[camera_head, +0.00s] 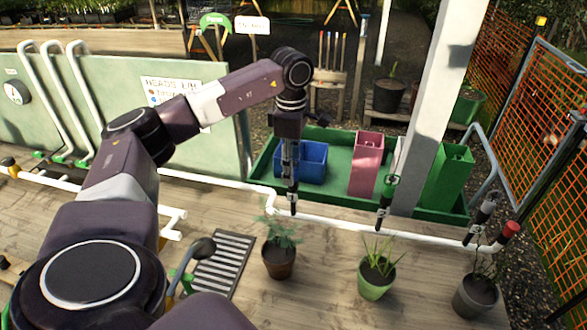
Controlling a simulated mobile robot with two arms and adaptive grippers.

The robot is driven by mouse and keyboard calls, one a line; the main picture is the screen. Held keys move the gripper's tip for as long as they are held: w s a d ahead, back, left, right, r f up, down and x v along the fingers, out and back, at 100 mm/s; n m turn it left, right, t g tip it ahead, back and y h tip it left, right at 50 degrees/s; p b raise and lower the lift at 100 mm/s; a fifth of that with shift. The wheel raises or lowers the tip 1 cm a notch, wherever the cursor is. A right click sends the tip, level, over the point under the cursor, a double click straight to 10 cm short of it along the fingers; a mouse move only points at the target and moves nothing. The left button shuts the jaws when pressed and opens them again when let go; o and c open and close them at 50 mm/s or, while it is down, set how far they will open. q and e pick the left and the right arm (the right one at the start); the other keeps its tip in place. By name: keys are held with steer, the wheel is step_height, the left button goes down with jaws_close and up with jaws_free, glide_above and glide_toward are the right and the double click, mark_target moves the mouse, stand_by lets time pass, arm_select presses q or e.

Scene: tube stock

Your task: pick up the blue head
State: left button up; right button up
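My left gripper (293,208) points straight down, its tips at the white pipe (340,223) in front of the green tray (340,204). Its fingers show nearly edge-on, so I cannot tell whether they are open or shut or hold anything. I cannot make out a blue head; one at the fingertips could be hidden by them. A green head (389,187), a grey head (487,207) and a red head (509,230) stand along the pipe to the right. My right gripper is not in view.
A blue bin (312,163), a pink bin (365,165) and a green bin (449,174) stand in the tray. Three potted plants stand in front: a brown pot (278,263), a green pot (376,283) and a grey pot (474,298). A white post (432,100) rises behind.

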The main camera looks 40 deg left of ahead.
arm_select(q)
steer(key=c, duration=0.9)
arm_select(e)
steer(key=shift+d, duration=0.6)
arm_select(q)
steer(key=shift+r, duration=0.1)
steer(key=shift+r, duration=0.6)
step_height(320, 180, up, 9)
steer(key=shift+w+f+b, duration=0.1)
steer(key=shift+f+b, duration=0.1)
steer(key=shift+b, duration=0.45)
step_height(320, 180, up, 10)
steer(key=p, duration=0.4)
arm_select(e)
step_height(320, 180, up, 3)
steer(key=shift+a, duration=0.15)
arm_select(q)
steer(key=shift+r, duration=0.15)
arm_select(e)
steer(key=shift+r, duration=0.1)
